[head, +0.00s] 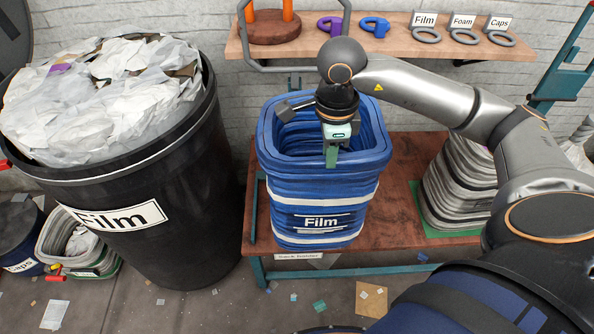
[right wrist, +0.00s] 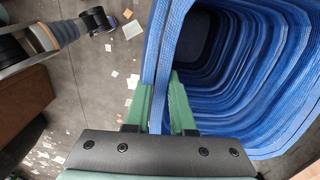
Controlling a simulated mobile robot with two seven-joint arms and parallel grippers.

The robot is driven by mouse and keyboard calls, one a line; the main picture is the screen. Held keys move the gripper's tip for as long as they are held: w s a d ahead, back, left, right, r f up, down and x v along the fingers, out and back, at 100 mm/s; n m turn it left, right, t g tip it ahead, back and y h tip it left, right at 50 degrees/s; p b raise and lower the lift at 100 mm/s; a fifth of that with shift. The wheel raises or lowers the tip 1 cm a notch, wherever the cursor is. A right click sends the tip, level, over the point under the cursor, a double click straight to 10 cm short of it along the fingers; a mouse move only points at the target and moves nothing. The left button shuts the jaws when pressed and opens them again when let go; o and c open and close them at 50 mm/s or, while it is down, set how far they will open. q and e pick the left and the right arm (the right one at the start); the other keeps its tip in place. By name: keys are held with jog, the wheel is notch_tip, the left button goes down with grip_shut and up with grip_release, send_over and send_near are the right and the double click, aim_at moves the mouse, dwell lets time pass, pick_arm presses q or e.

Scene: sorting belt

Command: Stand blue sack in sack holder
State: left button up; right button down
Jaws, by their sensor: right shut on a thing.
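The blue sack (head: 315,190), with a white band and a "Film" label, is upright with its mouth open in the middle of the head view. Its base appears at the wooden bench's front; I cannot tell whether it touches. My right gripper (head: 332,155) is shut on the sack's near rim. In the right wrist view its green fingers (right wrist: 165,100) pinch the blue rim, with the open mouth (right wrist: 220,60) to the right. What looks like my left gripper (right wrist: 130,22) is small at that view's top left, its jaws unclear. I cannot clearly make out a sack holder.
A large black "Film" bin (head: 150,220) full of white film stands left. A grey-white sack (head: 460,185) stands on a green mat (head: 440,232) at right. The wooden bench (head: 400,165) is bare between the sacks. A shelf (head: 390,45) with tags and rings is behind. Scraps litter the floor.

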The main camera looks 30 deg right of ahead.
jog(key=w+f+p, duration=0.1)
jog(key=w+f, duration=0.9)
jog(key=f, duration=0.1)
jog(key=shift+w+d+f, duration=0.2)
jog(key=shift+d, duration=0.05)
jog(key=c, duration=0.8)
grip_release()
jog(key=shift+o, duration=0.2)
